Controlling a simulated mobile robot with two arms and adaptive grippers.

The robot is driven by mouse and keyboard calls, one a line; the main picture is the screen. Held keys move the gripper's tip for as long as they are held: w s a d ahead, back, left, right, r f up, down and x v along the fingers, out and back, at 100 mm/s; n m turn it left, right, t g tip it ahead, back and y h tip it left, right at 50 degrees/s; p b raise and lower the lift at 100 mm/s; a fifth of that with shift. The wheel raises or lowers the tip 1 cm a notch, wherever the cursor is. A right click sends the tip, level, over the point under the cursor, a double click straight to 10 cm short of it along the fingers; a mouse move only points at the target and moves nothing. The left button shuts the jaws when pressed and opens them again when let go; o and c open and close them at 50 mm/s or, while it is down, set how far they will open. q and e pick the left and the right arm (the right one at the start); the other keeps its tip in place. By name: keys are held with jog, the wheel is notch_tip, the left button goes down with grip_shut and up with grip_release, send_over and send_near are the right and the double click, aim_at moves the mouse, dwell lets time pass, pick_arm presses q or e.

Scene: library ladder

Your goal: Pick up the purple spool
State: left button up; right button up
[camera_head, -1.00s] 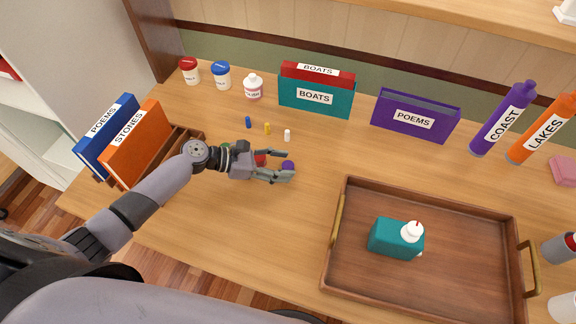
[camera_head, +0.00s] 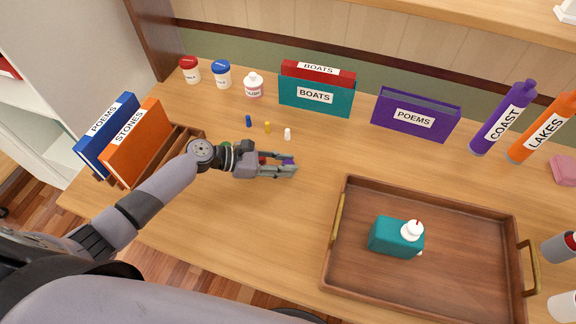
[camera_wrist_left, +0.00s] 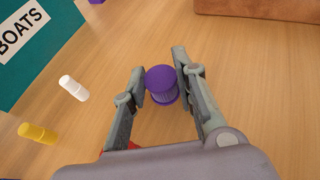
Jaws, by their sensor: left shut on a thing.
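The purple spool (camera_wrist_left: 162,85) stands between the fingertips of my left gripper (camera_wrist_left: 164,88) in the left wrist view, and both fingers press against its sides. In the head view my left gripper (camera_head: 288,169) is low over the table, left of the tray, and mostly hides the spool; only a bit of purple (camera_head: 288,161) shows at the fingertips. I cannot tell whether the spool is clear of the tabletop. My right gripper is not in these views.
Books and bottles line the back.

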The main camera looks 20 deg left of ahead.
pick_arm(q)
notch_tip(320, 180, up, 20)
jog(key=p, duration=0.2)
dwell(0.4)
